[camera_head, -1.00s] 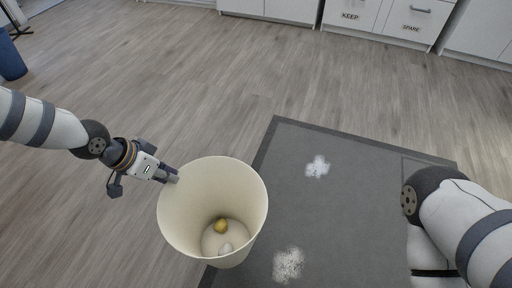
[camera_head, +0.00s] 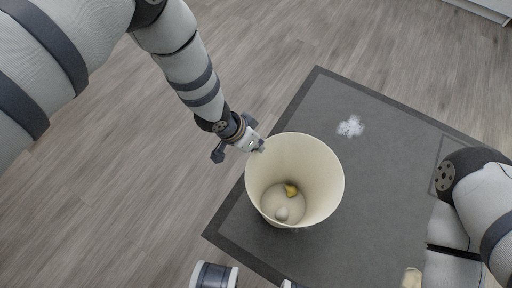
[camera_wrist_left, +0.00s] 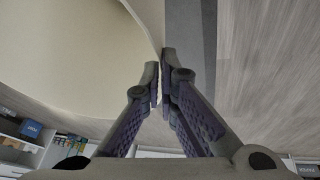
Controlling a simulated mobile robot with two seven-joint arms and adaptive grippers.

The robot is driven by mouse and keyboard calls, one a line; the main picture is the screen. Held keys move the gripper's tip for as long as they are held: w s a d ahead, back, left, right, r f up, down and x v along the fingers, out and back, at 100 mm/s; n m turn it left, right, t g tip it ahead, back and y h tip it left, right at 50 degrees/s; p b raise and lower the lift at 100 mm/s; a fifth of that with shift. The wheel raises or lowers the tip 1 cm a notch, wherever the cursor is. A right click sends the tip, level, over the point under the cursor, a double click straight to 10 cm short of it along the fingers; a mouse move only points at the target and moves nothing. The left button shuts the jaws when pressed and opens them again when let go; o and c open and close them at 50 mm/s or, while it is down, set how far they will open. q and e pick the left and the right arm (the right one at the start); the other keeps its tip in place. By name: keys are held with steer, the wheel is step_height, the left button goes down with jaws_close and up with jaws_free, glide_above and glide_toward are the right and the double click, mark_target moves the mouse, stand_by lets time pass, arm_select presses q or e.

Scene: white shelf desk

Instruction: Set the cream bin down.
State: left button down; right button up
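The cream bin (camera_head: 325,178) is upright over the dark grey mat (camera_head: 385,160) in the head view. A yellow item (camera_head: 291,190) and a whitish round item (camera_head: 282,213) lie inside on its bottom. My left gripper (camera_head: 260,147) is at the bin's upper left rim. In the left wrist view the left fingers (camera_wrist_left: 160,72) are closed together on the edge of the bin's wall (camera_wrist_left: 80,50). I cannot tell whether the bin's base touches the mat.
A white patch (camera_head: 350,126) marks the mat beyond the bin. A small pale thing (camera_head: 412,278) shows at the bottom edge, too cut off to identify. Bare wood floor (camera_head: 130,170) lies to the left.

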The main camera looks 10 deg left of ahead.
arm_select(q)
step_height(320, 180, down, 2)
steer(key=shift+a+f, duration=0.1)
steer(key=shift+f, duration=0.2)
steer(key=c, duration=1.8)
jaws_free()
